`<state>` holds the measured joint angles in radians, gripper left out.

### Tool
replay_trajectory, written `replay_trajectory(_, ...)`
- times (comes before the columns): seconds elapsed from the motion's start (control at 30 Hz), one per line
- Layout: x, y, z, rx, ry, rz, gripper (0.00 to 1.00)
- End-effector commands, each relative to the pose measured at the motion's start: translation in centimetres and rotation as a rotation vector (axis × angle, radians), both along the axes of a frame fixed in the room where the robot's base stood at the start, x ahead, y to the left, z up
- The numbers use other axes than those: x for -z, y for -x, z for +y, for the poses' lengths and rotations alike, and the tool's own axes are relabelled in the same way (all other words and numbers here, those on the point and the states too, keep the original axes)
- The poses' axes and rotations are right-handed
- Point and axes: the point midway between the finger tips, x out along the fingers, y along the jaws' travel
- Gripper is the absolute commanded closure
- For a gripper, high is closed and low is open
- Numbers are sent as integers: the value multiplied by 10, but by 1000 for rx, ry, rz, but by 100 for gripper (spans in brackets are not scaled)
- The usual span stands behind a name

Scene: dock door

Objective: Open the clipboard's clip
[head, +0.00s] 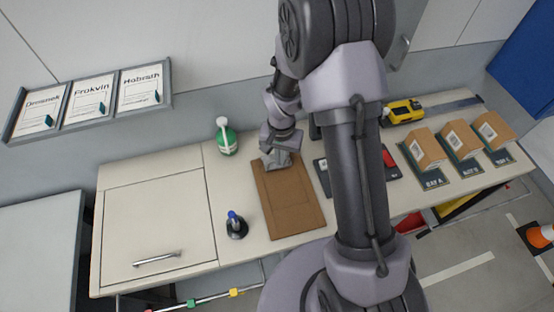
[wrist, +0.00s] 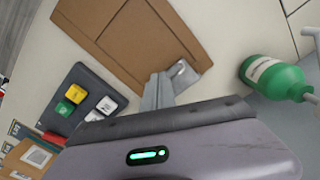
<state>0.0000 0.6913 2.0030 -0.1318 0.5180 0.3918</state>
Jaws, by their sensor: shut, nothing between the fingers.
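The brown clipboard (head: 293,208) lies flat on the cream worktop in the head view, and its board (wrist: 125,35) fills the upper middle of the wrist view. Its small pale metal clip (wrist: 184,70) shows at the board's end in the wrist view, partly hidden by the fingers. My gripper (head: 279,160) is over the clip end of the board in the head view. In the wrist view my gripper (wrist: 158,88) is shut and empty, its fingertips right beside the clip. I cannot tell whether they touch it. The clip looks down on the board, but this is not clear.
A green bottle (head: 227,142) stands left of the clipboard, and a dark stand with a blue top (head: 236,226) is nearer the front. Cardboard boxes (head: 463,140) stand further right.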

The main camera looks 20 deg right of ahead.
Motion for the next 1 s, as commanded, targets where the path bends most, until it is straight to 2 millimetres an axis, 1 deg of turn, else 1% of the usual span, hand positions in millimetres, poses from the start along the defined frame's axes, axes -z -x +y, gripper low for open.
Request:
replay_trajectory(0.33, 3, 0, 0, 0, 0, 0, 100)
replay_trajectory(1.0, 41, 0, 0, 0, 0, 0, 100)
